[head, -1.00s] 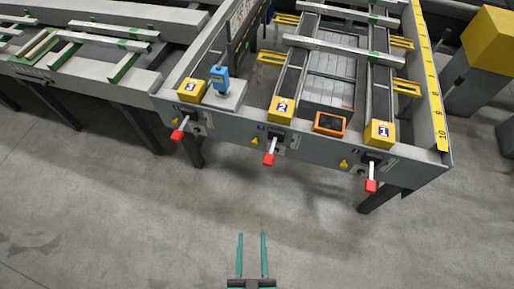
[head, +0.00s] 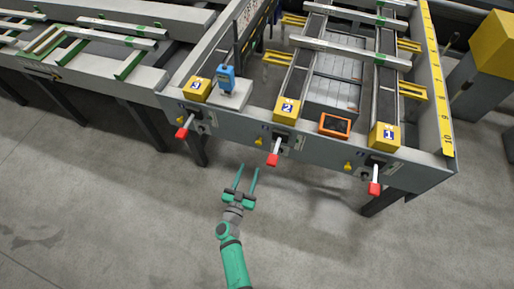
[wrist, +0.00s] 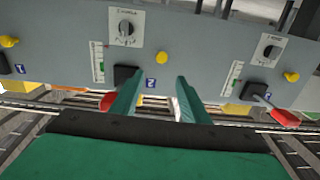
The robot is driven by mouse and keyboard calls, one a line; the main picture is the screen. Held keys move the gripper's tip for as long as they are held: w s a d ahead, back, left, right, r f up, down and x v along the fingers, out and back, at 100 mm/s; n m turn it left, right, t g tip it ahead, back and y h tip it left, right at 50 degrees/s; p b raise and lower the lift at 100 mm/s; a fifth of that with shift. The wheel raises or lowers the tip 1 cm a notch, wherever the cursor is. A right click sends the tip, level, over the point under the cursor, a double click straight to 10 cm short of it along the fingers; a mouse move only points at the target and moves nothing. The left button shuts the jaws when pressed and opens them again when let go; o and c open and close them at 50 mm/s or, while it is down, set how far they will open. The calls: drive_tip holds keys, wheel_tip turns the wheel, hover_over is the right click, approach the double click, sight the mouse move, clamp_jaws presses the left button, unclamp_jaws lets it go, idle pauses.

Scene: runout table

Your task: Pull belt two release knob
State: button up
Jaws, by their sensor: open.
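The belt two release knob (head: 272,159) is a red-ended handle on the grey front panel, below the yellow block marked 2 (head: 287,109). In the wrist view, which looks upside down, its red end (wrist: 107,101) shows beside my left-hand finger, partly hidden by it. My gripper (head: 248,168) has teal fingers, is open and empty, and is just left of and below the knob in the head view. In the wrist view my gripper (wrist: 158,84) has its fingers apart, facing the panel to the right of the knob's black base (wrist: 127,77).
Similar red handles are at belt three (head: 182,132) and belt one (head: 374,188). Small yellow knobs (head: 348,167) stick out of the panel. An orange-framed screen (head: 335,125) and a blue device (head: 226,78) sit on top. The floor (head: 120,215) in front is clear.

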sight(258, 144)
drive_tip(key=x, duration=1.2)
drive_tip(key=shift+w+a+f, duration=0.1)
drive_tip(key=shift+w+f, duration=0.15)
drive_tip(key=shift+w, duration=0.1)
drive_tip(key=shift+c, duration=0.2)
